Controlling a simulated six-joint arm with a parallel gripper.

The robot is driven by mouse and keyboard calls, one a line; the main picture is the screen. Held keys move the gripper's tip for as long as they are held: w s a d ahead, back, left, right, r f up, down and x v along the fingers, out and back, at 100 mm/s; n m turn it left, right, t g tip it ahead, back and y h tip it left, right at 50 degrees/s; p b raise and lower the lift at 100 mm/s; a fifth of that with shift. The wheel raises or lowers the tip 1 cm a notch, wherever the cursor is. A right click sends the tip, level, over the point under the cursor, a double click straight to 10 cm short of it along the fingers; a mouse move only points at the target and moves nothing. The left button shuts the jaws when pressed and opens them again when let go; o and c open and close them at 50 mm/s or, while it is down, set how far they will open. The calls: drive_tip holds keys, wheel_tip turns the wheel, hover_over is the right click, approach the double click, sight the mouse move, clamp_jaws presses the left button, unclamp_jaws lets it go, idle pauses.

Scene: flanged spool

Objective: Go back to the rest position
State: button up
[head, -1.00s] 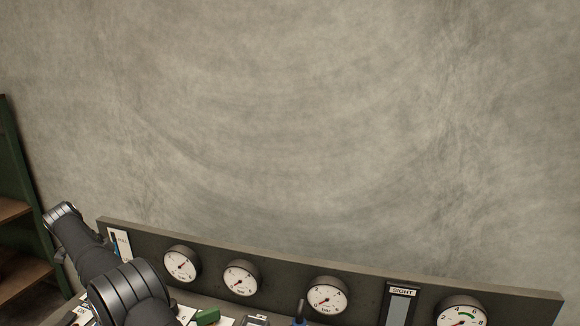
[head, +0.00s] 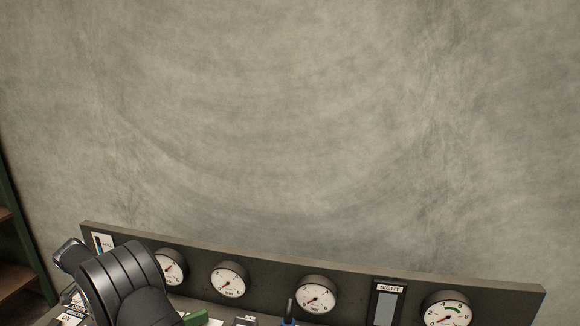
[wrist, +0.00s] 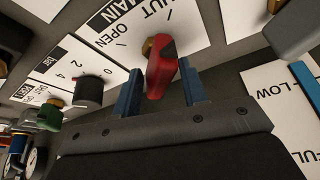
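My gripper (wrist: 160,90) shows in the wrist view, with its two blue fingers wide apart. A red valve handle (wrist: 162,70) lies in the picture between and beyond the fingertips, on a plate marked MAIN, OPEN and SHUT. A gap shows between the handle and each finger, and nothing is held. In the head view my dark arm fills the lower left corner. My gripper is not visible there.
A dark panel (head: 200,265) with several round gauges and a SIGHT window (head: 386,305) runs along the bottom of the head view. A black knob (wrist: 90,91) is left of the gripper. Bare wall lies above the panel.

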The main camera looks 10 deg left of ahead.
drive_tip(key=shift+n, duration=0.5)
drive_tip(key=shift+y, duration=0.3)
drive_tip(key=o, duration=0.9)
drive_tip(key=shift+o, duration=0.2)
drive_tip(key=s+d+r+n+g+y, duration=0.1)
drive_tip(key=s+d+r+n+y, duration=0.15)
drive_tip(key=r+n, duration=0.45)
drive_tip(key=s+d+r+n+g+y, duration=0.1)
drive_tip(key=s+d+r+n+y, duration=0.15)
drive_tip(key=r+n, duration=0.45)
drive_tip(key=shift+m+h, duration=0.3)
drive_tip(key=shift+m, duration=0.4)
drive_tip(key=x, duration=0.5)
drive_tip(key=w+x, duration=0.1)
drive_tip(key=x, duration=0.9)
drive_tip(key=shift+w+a+f, duration=0.1)
drive_tip(key=shift+w+a, duration=0.15)
drive_tip(key=shift+w, duration=0.2)
